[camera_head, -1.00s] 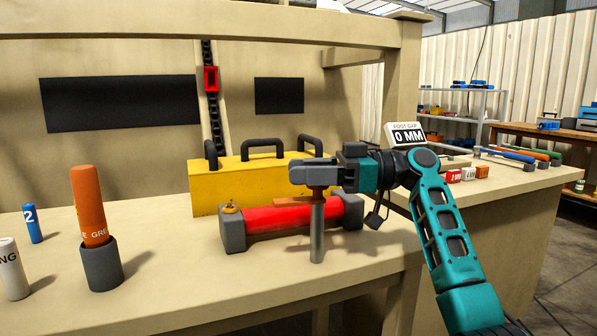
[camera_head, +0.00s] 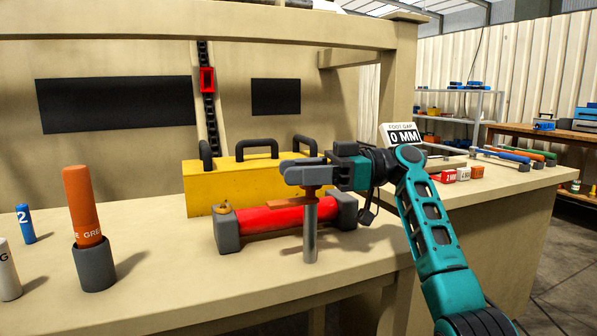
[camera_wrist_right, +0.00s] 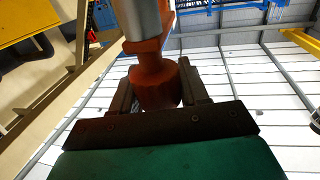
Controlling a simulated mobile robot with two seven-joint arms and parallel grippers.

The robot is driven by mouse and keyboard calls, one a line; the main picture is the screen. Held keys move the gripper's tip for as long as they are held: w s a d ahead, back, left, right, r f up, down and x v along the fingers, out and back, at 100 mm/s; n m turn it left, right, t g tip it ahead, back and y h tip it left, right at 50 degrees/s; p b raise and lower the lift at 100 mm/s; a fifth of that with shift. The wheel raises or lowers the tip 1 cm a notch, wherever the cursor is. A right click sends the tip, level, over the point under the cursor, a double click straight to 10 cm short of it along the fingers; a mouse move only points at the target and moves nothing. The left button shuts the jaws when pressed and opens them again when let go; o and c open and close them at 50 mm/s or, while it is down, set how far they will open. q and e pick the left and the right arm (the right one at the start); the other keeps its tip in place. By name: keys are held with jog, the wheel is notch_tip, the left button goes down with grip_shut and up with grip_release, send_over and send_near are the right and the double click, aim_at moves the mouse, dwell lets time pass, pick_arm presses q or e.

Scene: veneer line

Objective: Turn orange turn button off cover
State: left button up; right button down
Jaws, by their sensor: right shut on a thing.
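The orange turn button (camera_head: 283,203) sits on top of a grey metal post (camera_head: 311,238) at the bench front. Its flat arm points left, in front of the red bar (camera_head: 262,220) with grey end blocks. My right gripper (camera_head: 304,172) comes in from the right and is shut on the button's knob, which also shows between the fingers in the wrist view (camera_wrist_right: 155,86). The fingers hide the top of the knob. A yellow cover (camera_head: 235,187) with black handles stands behind the red bar. My left gripper is not in view.
An orange marker (camera_head: 83,205) stands in a grey cup (camera_head: 94,264) at left, by a blue cylinder (camera_head: 25,223). A gauge sign (camera_head: 402,135) reads 0 MM at right, near small blocks (camera_head: 463,174). The bench (camera_head: 180,290) is bare at the front.

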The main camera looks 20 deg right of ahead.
jog(key=c, duration=0.7)
grip_release()
jog(key=shift+o, duration=0.2)
jog(key=s+d+p, duration=0.1)
jog(key=d, duration=1.1)
jog(key=shift+s+d, duration=0.25)
jog(key=shift+d, duration=0.15)
